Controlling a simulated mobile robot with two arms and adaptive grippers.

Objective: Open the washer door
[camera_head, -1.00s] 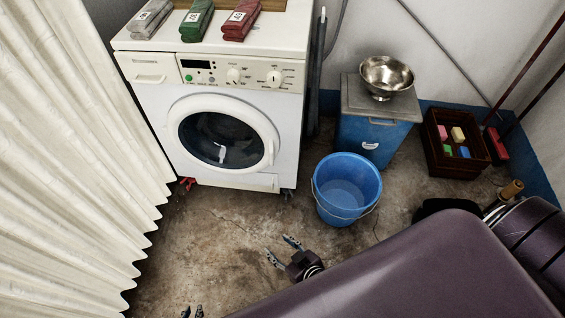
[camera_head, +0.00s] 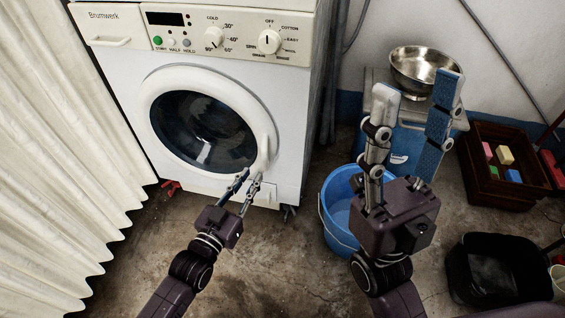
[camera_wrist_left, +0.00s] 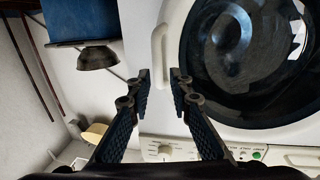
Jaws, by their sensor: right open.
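The white washer (camera_head: 110,75) has a round door (camera_head: 160,80) with dark glass, and the door looks shut. Its white handle (camera_head: 265,155) is on the right side of the door ring. My left gripper (camera_head: 246,178) is open, with its fingertips just below the handle in the head view. In the left wrist view the handle (camera_wrist_left: 158,48) shows beyond the gap between the open fingers (camera_wrist_left: 160,77); I cannot tell if they touch anything. My right gripper (camera_head: 415,94) is open and empty, raised in front of the blue box at right.
A blue bucket (camera_head: 335,205) stands right of the washer. A steel bowl (camera_head: 422,68) sits on the blue box (camera_head: 410,145). A dark crate (camera_head: 500,190) with blocks and a black tub (camera_head: 495,270) are farther right. A white curtain (camera_head: 60,170) borders the left.

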